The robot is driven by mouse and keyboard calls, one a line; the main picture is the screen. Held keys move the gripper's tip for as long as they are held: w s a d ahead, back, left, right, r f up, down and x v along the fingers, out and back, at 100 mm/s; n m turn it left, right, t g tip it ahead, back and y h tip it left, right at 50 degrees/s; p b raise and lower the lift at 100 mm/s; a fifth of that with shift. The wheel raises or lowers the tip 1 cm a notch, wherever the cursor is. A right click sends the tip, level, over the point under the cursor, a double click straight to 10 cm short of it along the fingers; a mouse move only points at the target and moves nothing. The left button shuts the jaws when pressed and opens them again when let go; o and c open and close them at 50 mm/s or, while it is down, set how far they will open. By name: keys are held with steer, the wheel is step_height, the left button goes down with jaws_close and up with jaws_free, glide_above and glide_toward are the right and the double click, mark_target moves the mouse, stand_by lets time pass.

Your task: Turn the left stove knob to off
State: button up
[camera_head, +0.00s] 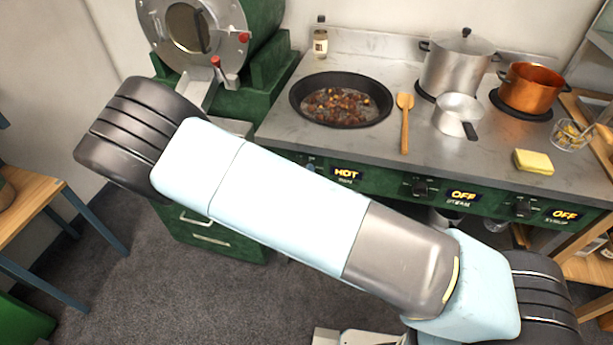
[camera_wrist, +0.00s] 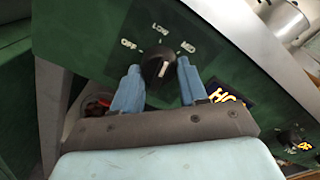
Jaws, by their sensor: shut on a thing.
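The left stove knob (camera_wrist: 157,62) is round and black with a white pointer line, on the green stove front. The pointer line shows on the side of the knob towards my gripper, away from the OFF label. My gripper (camera_wrist: 159,72) is shut on the knob, one blue finger on each side. The left display (camera_head: 347,174) reads HOT in the head view.
The middle knob (camera_head: 419,188) and right knob (camera_head: 523,209) sit beside displays reading OFF. A pan of chestnuts (camera_head: 297,103), a wooden spoon (camera_head: 405,122), a steel pot (camera_head: 455,70), a small saucepan (camera_head: 457,108), a copper pot (camera_head: 530,88) and a yellow sponge (camera_head: 533,161) are on the stove top.

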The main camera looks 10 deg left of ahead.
steer(key=shift+s+a+n, duration=0.1)
steer(key=shift+n, duration=7.6)
steer(key=o, duration=1.1)
steer(key=shift+c, duration=0.2)
steer(key=s+a, duration=0.1)
steer(key=s, duration=1.2)
steer(key=shift+s, duration=0.3)
